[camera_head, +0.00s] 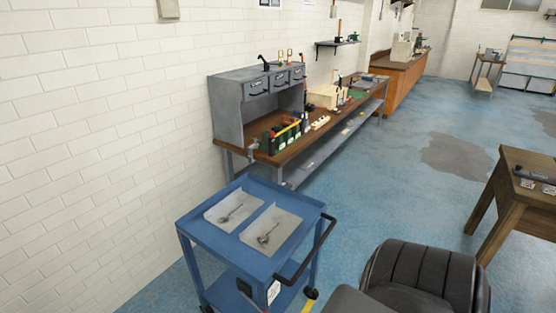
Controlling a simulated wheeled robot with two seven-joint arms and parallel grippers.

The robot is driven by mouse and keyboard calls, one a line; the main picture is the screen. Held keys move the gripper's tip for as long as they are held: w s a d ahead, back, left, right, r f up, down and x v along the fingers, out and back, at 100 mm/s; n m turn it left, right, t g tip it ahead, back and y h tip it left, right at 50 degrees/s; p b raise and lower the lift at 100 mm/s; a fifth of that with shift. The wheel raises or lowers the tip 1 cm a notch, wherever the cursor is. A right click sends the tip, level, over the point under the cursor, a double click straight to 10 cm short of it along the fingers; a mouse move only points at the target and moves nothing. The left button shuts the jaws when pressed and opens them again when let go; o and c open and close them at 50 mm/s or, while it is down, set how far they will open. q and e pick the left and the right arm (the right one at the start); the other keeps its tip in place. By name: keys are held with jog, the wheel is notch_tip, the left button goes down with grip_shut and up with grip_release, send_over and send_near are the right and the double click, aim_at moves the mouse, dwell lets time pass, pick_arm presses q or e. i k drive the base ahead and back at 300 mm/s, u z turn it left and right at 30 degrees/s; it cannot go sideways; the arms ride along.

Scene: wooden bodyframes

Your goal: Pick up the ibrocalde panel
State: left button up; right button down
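I cannot tell which thing is the ibrocalde panel; nothing in view carries a readable name. Two grey sheets lie side by side on the blue cart, a left sheet (217,219) and a right sheet (283,234), each with a small dark metal part on it. A pale wooden box-like piece (322,97) stands on the long workbench, too small to make out in detail. Neither of my grippers shows in the view.
The blue cart (258,190) with a black handle (312,252) stands near. Behind it is a wooden-topped workbench (290,152) with a grey drawer cabinet (229,110) and tools. A black ribbed chair (425,272) blocks the lower right. Blue floor (385,190) is clear between bench and wooden table (520,205).

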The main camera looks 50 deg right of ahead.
aim_at(269, 231)
jog(key=i, duration=3)
jog(key=z, duration=1.3)
